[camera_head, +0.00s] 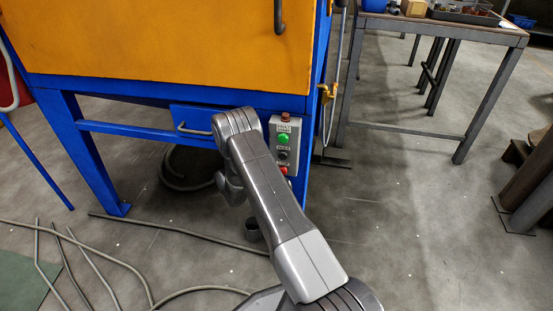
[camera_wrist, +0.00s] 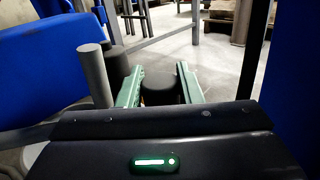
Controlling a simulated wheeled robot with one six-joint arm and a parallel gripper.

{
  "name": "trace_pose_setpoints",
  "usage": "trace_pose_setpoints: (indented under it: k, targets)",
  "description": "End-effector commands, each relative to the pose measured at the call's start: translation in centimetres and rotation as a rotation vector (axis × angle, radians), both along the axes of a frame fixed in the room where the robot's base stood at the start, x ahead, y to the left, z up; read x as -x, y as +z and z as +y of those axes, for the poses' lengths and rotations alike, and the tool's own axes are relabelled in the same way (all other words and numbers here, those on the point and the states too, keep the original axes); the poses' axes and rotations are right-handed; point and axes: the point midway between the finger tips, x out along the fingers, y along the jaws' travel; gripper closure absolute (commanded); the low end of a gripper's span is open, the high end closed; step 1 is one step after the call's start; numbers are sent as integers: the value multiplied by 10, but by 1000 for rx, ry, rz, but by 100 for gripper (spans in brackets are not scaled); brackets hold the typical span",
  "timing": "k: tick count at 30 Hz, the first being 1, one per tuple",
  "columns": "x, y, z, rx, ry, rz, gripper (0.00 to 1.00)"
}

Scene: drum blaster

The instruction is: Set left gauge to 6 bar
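My gripper's two green fingers (camera_wrist: 159,80) stand apart in the wrist view. A dark round knob-like piece (camera_wrist: 159,92) sits between them and fills most of the gap. I cannot tell whether the fingers press on it or only stand around it. A second dark cylinder (camera_wrist: 117,65) is just left of and beyond the left finger. No gauge face or reading shows in either view. In the head view my arm reaches to the front of the orange and blue cabinet (camera_head: 170,40), and my gripper is hidden there.
A grey post (camera_wrist: 93,76) stands left of the fingers. Blue cabinet parts (camera_wrist: 42,58) flank them. A control box (camera_head: 283,147) with a green button is on the cabinet's right leg. Hoses (camera_head: 110,259) lie on the floor. A workbench (camera_head: 440,34) stands at the right.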

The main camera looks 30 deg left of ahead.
Motion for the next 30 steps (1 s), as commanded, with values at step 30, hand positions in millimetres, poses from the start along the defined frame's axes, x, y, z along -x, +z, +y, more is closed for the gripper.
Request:
trace_pose_setpoints:
  k: [30]
  targets:
    - [1,-1,0,-2,-472,0,90]
